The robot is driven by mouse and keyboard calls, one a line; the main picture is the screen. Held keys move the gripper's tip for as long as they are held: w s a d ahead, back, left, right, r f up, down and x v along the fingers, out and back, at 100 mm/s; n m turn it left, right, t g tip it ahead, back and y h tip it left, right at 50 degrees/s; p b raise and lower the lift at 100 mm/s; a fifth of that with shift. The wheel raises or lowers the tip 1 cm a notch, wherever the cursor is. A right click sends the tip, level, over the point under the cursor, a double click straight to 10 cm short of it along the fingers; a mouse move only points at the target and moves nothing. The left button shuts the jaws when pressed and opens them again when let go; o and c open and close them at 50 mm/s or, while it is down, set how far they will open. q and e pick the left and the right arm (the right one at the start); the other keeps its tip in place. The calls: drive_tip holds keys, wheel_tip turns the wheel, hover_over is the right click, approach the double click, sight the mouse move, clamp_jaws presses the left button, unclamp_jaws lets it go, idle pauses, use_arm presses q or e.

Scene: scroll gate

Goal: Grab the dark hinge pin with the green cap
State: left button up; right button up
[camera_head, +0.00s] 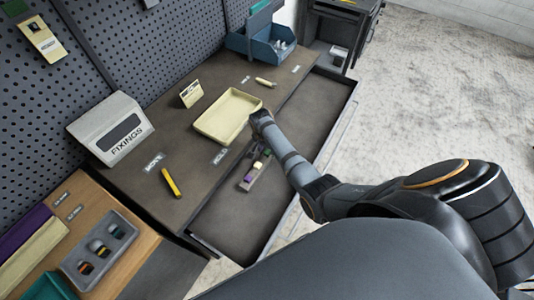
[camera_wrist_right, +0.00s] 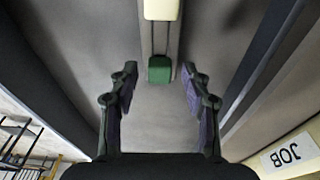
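In the head view a small grey holder (camera_head: 244,185) lies in the open drawer, with a purple piece, a pale yellow piece (camera_head: 257,166) and a green piece (camera_head: 267,152) in a row. In the right wrist view the green cap (camera_wrist_right: 159,70) shows ahead of my right gripper (camera_wrist_right: 157,78), centred between its fingers. Thin dark rods run from the cap to a pale yellow block (camera_wrist_right: 161,9). My right gripper is open and touches nothing visible. In the head view the end of my right arm (camera_head: 262,120) is over the drawer. My left gripper is not in view.
The drawer (camera_head: 235,222) has raised walls close around the holder. A pale yellow tray (camera_head: 228,117) sits on the bench beside it. A yellow-handled tool (camera_head: 171,182), a FIXINGS box (camera_head: 110,129) and a blue bin (camera_head: 262,42) also stand on the bench. The drawer's far part is empty.

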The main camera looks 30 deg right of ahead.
clamp_jaws()
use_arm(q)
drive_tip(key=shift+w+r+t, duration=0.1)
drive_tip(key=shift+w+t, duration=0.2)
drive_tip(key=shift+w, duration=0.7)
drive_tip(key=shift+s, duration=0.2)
use_arm(e)
drive_tip(key=shift+r, duration=0.1)
